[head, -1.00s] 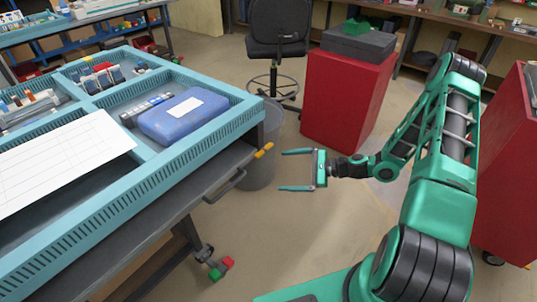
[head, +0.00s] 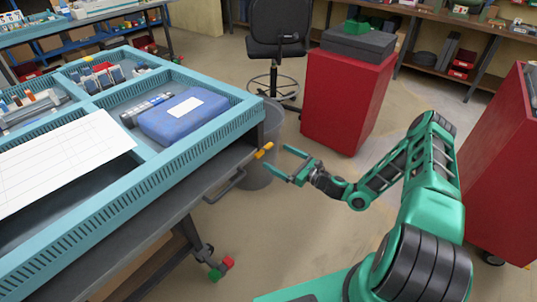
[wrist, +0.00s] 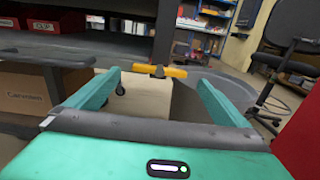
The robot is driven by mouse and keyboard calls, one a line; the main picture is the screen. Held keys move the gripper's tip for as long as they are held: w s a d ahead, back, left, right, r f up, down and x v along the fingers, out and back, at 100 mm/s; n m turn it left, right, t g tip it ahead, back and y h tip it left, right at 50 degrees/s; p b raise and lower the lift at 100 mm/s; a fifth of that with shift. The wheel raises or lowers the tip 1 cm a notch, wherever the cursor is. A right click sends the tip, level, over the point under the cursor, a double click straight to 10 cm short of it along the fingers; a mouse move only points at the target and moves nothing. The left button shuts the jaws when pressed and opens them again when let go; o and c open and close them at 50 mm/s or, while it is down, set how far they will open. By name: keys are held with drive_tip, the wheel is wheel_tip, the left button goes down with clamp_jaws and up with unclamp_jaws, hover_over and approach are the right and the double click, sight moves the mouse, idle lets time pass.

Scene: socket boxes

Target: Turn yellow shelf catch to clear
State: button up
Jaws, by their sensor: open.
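The yellow shelf catch (head: 264,150) sits at the right end of the dark shelf edge under the teal tray table. In the wrist view the yellow catch (wrist: 160,71) lies crosswise on a small dark pivot, ahead of my gripper and between its two fingers. My gripper (head: 276,163) is open and empty, with its fingers pointing towards the catch. In the wrist view my gripper (wrist: 158,82) shows its teal fingers spread wide on either side. I see no contact between the fingers and the catch.
A dark pull handle (head: 226,187) hangs on the shelf front, left of the catch. A grey bin (head: 262,178) stands on the floor behind my gripper. A red cabinet (head: 345,100) stands further back. The blue case (head: 182,117) lies in the tray above.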

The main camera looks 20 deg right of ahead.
sight(266, 151)
drive_tip(key=shift+x, duration=2.7)
drive_tip(key=shift+c, duration=0.3)
drive_tip(key=c, duration=0.9)
drive_tip(key=shift+o, duration=0.2)
drive_tip(key=shift+a, duration=0.1)
